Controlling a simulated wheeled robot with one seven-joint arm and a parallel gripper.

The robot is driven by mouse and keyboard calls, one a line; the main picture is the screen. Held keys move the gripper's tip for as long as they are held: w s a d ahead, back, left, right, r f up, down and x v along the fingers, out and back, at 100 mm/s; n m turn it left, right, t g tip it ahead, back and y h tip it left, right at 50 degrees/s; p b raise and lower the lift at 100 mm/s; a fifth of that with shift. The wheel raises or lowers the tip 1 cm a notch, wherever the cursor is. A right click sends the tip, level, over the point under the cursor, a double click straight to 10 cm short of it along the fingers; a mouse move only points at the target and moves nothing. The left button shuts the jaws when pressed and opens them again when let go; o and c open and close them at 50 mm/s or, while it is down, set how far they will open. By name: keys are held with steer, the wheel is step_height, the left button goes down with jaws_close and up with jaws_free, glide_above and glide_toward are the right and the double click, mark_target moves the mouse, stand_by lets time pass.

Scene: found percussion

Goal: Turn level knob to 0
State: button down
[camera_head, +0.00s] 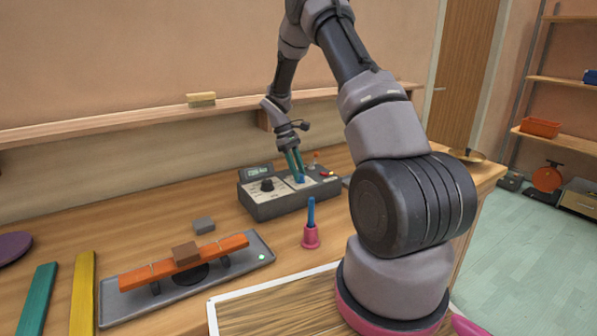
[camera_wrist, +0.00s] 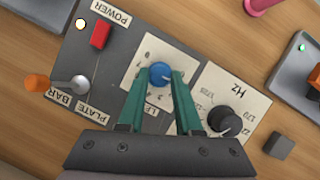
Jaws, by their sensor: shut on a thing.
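The level knob (camera_wrist: 160,74) is small and blue, on a pale scale plate of a dark grey control box (camera_head: 288,206). In the head view my gripper (camera_head: 298,176) reaches down onto the box from above.
A larger black Hz knob (camera_wrist: 224,121) sits beside the level knob. A red power switch (camera_wrist: 100,35) and an orange-tipped lever (camera_wrist: 60,83) are on the box's other side.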

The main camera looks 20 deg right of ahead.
steer(key=shift+s+a+n+t+h, duration=0.1)
steer(key=shift+n+t+h, duration=0.2)
steer(key=shift+n, duration=0.75)
steer(key=shift+n+t+h, duration=0.2)
steer(key=shift+n+t, duration=0.2)
steer(key=shift+n, duration=0.65)
steer(key=c, duration=0.6)
jaws_free()
steer(key=v, duration=1)
steer(key=shift+a+r, duration=0.15)
steer(key=shift+r, duration=0.2)
steer(key=shift+r, duration=0.1)
